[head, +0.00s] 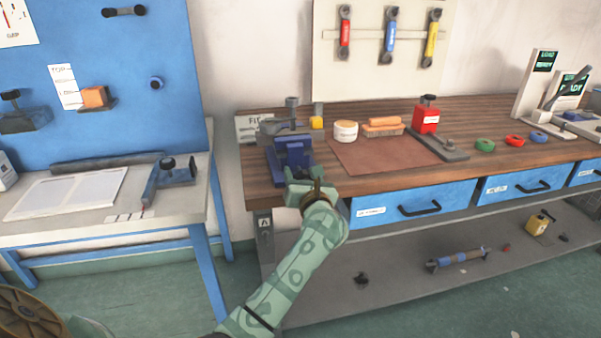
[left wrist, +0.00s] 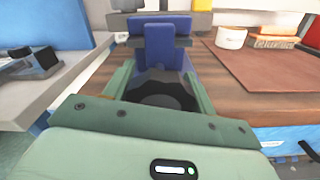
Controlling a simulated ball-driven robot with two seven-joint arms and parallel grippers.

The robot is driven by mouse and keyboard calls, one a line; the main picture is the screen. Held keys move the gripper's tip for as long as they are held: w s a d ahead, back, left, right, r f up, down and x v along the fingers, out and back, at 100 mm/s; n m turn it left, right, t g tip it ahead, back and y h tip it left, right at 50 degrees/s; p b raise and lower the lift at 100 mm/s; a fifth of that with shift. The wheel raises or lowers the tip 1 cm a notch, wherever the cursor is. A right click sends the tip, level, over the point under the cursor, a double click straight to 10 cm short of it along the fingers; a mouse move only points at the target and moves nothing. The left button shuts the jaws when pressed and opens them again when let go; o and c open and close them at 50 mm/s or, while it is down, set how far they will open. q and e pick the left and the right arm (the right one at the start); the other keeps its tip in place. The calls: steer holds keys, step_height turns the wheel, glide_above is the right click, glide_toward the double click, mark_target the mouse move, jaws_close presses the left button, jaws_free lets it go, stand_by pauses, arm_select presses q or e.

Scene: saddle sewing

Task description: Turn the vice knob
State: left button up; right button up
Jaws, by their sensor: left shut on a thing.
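The blue vice (head: 292,152) stands at the left front corner of the wooden workbench. It also shows in the left wrist view (left wrist: 158,45), straight ahead of my gripper. My left gripper (head: 305,180) is at the front of the vice. In the left wrist view its two green fingers (left wrist: 160,92) are on either side of a dark round knob (left wrist: 155,88) at the vice's front, and they are shut on it. The knob is mostly hidden by the gripper in the head view. My right gripper is in neither view.
On the wooden bench (head: 262,172), a brown mat (head: 375,155), a white jar (head: 345,131) and a red block-like thing (head: 426,118) lie right of the vice. Blue drawers (head: 415,200) are below the bench front. A grey table (head: 110,190) stands at left, across a gap.

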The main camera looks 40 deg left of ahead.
arm_select(q)
steer(key=m+p, duration=0.3)
steer(key=shift+r+m, duration=0.3)
steer(key=m+p, duration=0.2)
steer(key=shift+m+p, duration=0.4)
steer(key=m+p, duration=0.2)
steer(key=m, duration=0.1)
steer(key=shift+d+f, duration=0.1)
steer(key=shift+f, duration=0.1)
steer(key=shift+f+m+p, duration=0.15)
steer(key=shift+m+p, duration=0.45)
steer(key=shift+m, duration=0.4)
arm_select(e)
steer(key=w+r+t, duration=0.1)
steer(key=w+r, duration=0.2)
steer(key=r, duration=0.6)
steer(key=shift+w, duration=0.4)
arm_select(q)
steer(key=shift+f+m, duration=0.1)
steer(key=shift+m, duration=0.2)
steer(key=o, duration=1)
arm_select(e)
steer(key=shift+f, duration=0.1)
